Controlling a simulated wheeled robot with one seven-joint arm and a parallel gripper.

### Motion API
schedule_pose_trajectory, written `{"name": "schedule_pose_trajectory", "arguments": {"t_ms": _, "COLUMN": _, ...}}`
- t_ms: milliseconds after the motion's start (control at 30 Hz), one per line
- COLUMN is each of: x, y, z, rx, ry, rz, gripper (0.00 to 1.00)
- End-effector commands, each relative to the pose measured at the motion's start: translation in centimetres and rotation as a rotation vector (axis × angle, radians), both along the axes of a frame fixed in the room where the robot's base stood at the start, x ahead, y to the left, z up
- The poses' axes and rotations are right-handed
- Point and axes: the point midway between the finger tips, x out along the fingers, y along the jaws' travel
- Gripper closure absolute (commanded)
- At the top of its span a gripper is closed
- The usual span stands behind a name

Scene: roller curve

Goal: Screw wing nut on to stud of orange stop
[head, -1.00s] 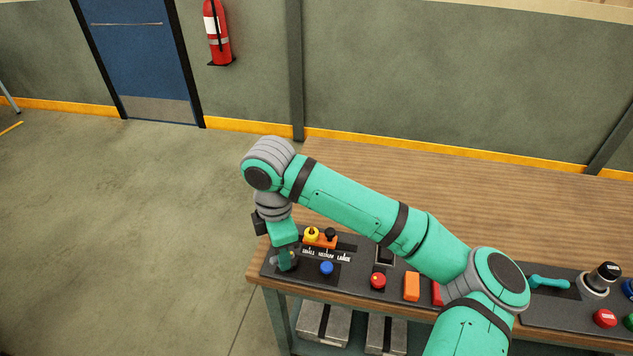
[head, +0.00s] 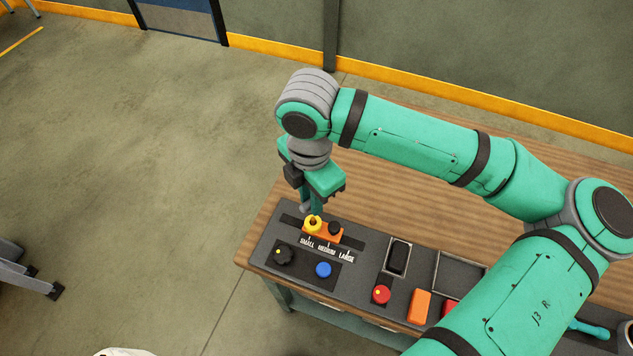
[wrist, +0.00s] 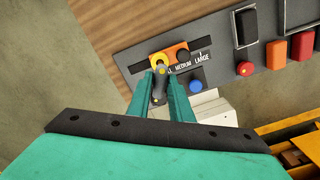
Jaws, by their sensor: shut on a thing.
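The orange stop (head: 322,234) sits on the dark slotted panel above the SMALL and MEDIUM labels. A yellow round part (head: 312,224) with a dark centre is at its left and a black knob (head: 335,228) at its right. My gripper (head: 311,210) points down just above the yellow part.
A black knob (head: 284,256) and a blue button (head: 323,270) are in front of the scale. A red button (head: 381,294), an orange block (head: 419,306) and a black rocker (head: 398,258) lie to the right. Bare wooden bench (head: 390,205) lies behind.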

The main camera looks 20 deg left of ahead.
Motion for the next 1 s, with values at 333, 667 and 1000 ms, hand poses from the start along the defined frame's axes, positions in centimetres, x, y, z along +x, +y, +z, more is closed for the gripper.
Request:
{"name": "schedule_pose_trajectory", "arguments": {"t_ms": 333, "x": 0.0, "y": 0.0, "z": -2.3, "rx": 0.0, "ry": 0.002, "rz": -0.001, "gripper": 1.0}}
{"name": "schedule_pose_trajectory", "arguments": {"t_ms": 667, "x": 0.0, "y": 0.0, "z": -4.8, "rx": 0.0, "ry": 0.002, "rz": -0.001, "gripper": 1.0}}
{"name": "schedule_pose_trajectory", "arguments": {"t_ms": 1000, "x": 0.0, "y": 0.0, "z": -5.5, "rx": 0.0, "ry": 0.0, "rz": -0.001, "gripper": 1.0}}
